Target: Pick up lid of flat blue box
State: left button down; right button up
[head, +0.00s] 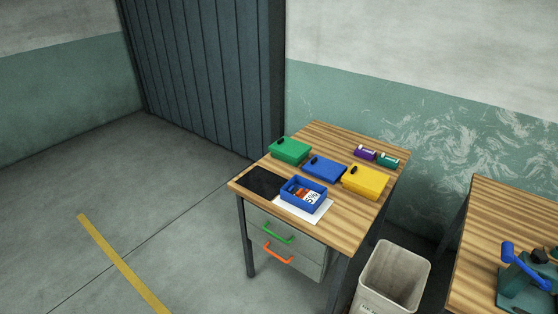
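Neither of my grippers is in view.
A black mat (259,180) lies at the table's left edge. Small purple (365,153) and green (388,160) items lie at the back right. Drawers with green and orange handles sit below. A bin (392,278) and second table (500,220) stand right. Left floor is clear.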

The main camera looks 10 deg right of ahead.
aim_at(326, 170)
jog(key=u, duration=0.25)
jog(key=i, duration=1.25)
jog(key=z, duration=0.4)
